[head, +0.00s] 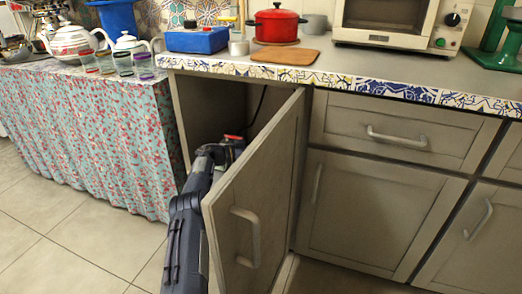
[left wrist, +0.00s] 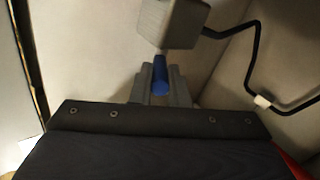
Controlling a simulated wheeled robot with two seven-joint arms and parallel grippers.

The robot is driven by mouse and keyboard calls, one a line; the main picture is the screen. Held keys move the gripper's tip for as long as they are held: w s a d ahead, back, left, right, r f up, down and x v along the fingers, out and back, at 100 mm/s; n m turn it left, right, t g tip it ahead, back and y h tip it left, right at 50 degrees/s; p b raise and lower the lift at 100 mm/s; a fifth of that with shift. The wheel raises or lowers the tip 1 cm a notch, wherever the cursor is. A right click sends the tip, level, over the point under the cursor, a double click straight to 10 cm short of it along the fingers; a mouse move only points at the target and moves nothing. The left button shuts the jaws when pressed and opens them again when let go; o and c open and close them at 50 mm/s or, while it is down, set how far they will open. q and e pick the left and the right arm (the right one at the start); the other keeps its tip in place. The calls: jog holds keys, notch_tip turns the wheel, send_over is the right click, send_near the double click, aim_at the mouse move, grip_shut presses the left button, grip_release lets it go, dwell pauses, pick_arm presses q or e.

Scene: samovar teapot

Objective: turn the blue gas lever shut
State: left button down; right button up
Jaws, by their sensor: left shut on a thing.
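The blue gas lever (left wrist: 161,76) shows in the left wrist view, below a pale box-shaped fitting (left wrist: 174,22). My left gripper (left wrist: 162,88) has its two grey fingers on either side of the lever, shut on it. In the head view my left arm reaches into the open cabinet, and my left gripper (head: 231,142) is partly seen inside, behind the door's edge. The lever is hidden in the head view. My right gripper is in neither view.
The open cabinet door (head: 262,185) stands close to the right of my left arm. A black hose (left wrist: 253,60) runs along the cabinet's inside. The curtained table (head: 95,130) is at the left. A red pot (head: 276,24) and cutting board (head: 285,56) are on the counter above.

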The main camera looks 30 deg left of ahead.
pick_arm(q)
jog(key=c, duration=1.4)
grip_release()
jog(key=shift+p+v, duration=1.5)
jog(key=shift+v, duration=2.45)
